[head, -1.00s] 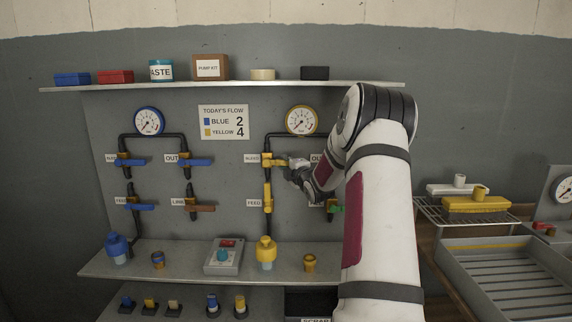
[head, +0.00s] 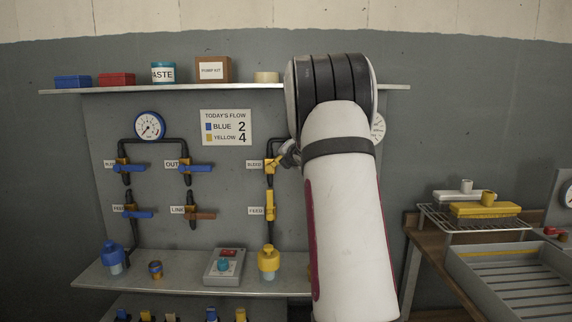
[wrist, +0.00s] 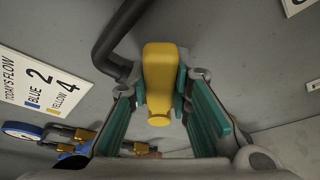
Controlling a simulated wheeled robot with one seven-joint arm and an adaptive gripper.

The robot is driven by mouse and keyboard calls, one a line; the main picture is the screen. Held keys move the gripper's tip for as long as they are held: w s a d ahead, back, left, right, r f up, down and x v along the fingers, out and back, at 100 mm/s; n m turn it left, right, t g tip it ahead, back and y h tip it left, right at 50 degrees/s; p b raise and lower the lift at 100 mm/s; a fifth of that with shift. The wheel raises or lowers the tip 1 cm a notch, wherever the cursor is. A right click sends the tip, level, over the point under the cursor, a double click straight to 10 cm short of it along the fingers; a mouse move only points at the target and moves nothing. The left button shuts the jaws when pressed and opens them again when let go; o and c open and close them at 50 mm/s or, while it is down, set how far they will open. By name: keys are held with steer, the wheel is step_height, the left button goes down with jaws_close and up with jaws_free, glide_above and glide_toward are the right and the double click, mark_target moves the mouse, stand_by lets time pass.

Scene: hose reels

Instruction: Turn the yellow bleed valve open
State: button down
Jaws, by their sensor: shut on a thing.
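The yellow bleed valve (head: 270,166) is on the grey wall panel, beside its BLEED label and above the FEED valve with its upright yellow handle (head: 270,205). My arm hides much of it in the head view. In the wrist view, its yellow handle (wrist: 159,75) lies between the teal pads of my gripper (wrist: 160,88), which is shut on it. In the head view only a small part of my gripper (head: 288,154) shows at the left edge of my arm. The handle's exact angle cannot be told there.
Black pipe (wrist: 112,45) runs close to my gripper. Blue-handled valves (head: 196,167) are on the left of the panel. A shelf (head: 150,275) below holds a yellow bottle (head: 268,260) and a control box (head: 224,266). A grey tray (head: 500,255) stands at right.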

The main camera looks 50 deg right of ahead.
steer(key=shift+w+a+r+n+g, duration=0.6)
steer(key=shift+w+r+n, duration=0.1)
steer(key=shift+n, duration=0.5)
steer(key=shift+w+a+r+n+g+h, duration=0.2)
steer(key=shift+w+a+n+g+h, duration=0.15)
steer(key=shift+n, duration=0.25)
steer(key=c, duration=1.4)
jaws_free()
steer(key=shift+c, duration=0.2)
steer(key=v, duration=1.2)
